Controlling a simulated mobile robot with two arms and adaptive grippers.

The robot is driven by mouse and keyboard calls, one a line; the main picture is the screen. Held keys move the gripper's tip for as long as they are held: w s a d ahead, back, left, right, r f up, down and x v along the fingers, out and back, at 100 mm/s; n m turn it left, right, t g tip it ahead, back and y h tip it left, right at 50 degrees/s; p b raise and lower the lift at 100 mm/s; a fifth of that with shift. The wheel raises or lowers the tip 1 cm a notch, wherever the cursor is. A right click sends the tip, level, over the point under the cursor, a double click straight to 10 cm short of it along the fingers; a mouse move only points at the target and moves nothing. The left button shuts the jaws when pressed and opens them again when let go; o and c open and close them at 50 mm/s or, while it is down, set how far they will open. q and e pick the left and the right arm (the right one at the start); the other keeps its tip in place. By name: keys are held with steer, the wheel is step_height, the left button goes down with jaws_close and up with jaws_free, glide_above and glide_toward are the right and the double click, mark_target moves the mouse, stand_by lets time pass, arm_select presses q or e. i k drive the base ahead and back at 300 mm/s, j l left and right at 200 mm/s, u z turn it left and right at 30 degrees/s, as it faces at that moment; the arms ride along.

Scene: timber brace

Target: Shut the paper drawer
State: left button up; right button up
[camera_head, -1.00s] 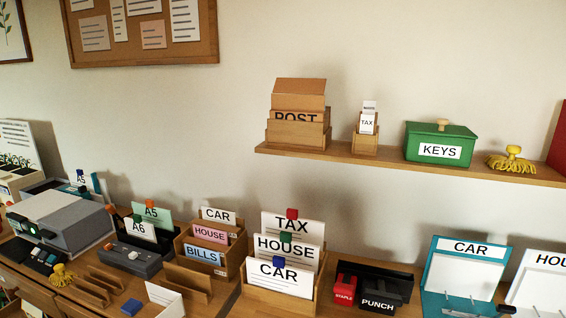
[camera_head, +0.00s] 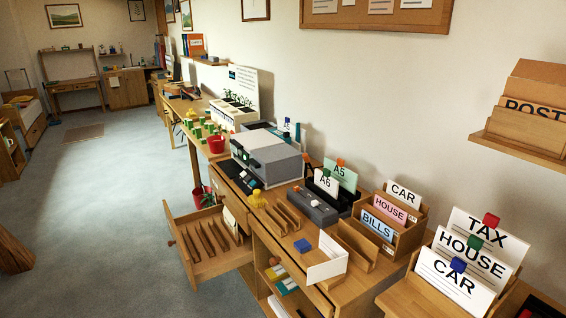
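A wooden drawer (camera_head: 182,247) stands pulled out from the desk at the lower middle of the head view. It has slotted dividers (camera_head: 207,238) inside and a round knob on its front at the left. Some pale paper or card stands at its inner right end. I cannot read any label naming it the paper drawer. Another drawer front below the grey printer (camera_head: 268,160) looks closed. Neither of my grippers shows in the head view.
A red bin (camera_head: 203,196) stands behind the open drawer. Blue-grey floor (camera_head: 110,200) is free to the left.

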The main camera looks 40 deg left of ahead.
mark_target(206, 248)
steer(key=k+j+u, duration=0.35)
steer(key=j, duration=0.25)
steer(key=u, duration=1.5)
steer(key=i+z, duration=0.1)
steer(key=i, duration=0.2)
